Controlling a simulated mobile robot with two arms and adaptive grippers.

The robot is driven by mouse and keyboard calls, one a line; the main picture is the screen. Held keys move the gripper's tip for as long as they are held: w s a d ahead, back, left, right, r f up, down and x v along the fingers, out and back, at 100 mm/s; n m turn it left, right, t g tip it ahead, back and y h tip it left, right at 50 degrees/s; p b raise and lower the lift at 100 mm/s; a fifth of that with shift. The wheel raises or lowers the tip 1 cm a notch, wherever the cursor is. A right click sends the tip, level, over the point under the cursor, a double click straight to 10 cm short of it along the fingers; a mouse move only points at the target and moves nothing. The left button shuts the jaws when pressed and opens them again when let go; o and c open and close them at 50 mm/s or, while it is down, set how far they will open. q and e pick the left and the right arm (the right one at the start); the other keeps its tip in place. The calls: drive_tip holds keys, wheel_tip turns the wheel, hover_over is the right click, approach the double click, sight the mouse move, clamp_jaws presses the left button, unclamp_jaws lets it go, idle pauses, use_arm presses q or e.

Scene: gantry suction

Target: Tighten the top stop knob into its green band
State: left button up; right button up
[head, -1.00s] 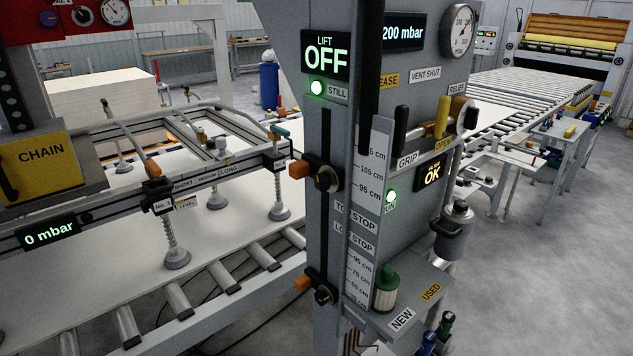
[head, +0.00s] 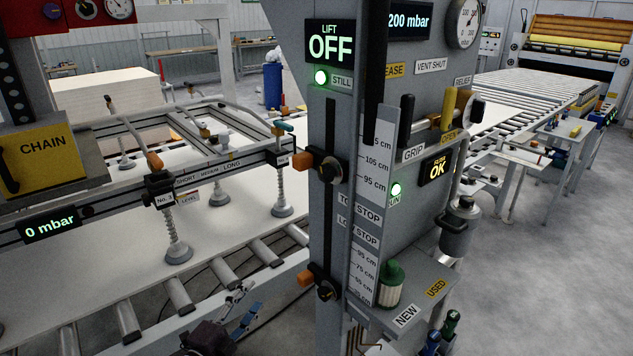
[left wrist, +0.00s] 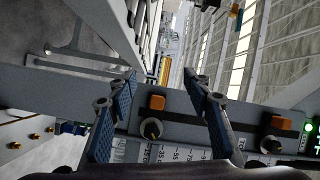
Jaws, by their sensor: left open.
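The top stop knob (head: 329,170) is a dark round knob on the front of the grey column, with an orange block at its left. The low stop knob (head: 325,289) sits below it on the same slot. My left gripper (head: 246,300) is open and empty, low and left of the low stop. In the left wrist view, my gripper's blue fingers (left wrist: 160,78) are spread on either side of the low stop knob (left wrist: 152,128). The top stop knob (left wrist: 270,143) is to their right there. I cannot make out a green band on the top stop knob.
A frame with suction cups (head: 282,198) stands over a white board left of the column, above rollers (head: 265,252). A shelf (head: 417,290) with a green-topped jar (head: 391,285) juts out right of the slot. Grips (head: 407,115) stick out above it.

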use_arm(q)
drive_tip(key=d+r+m+g+h, duration=0.1)
drive_tip(key=d+r+m+h, duration=0.2)
drive_tip(key=r+m, duration=0.45)
drive_tip(key=d+r+m+g+h, duration=0.1)
drive_tip(key=d+r+m+h, duration=0.25)
drive_tip(key=r, duration=0.75)
drive_tip(key=m+g+b, duration=0.1)
drive_tip(key=m+g, duration=0.2)
drive_tip(key=m, duration=1.1)
approach(322, 175)
drive_tip(key=d, duration=0.1)
drive_tip(key=p+x, duration=0.1)
drive_tip(key=x, duration=0.6)
drive_tip(key=shift+w+a+r+p, duration=0.1)
drive_tip(key=shift+w+r+p, duration=0.05)
drive_tip(key=shift+w+p, duration=0.15)
drive_tip(key=shift+w+d, duration=0.2)
drive_tip(key=shift+d, duration=0.05)
drive_tip(key=shift+c, duration=0.5)
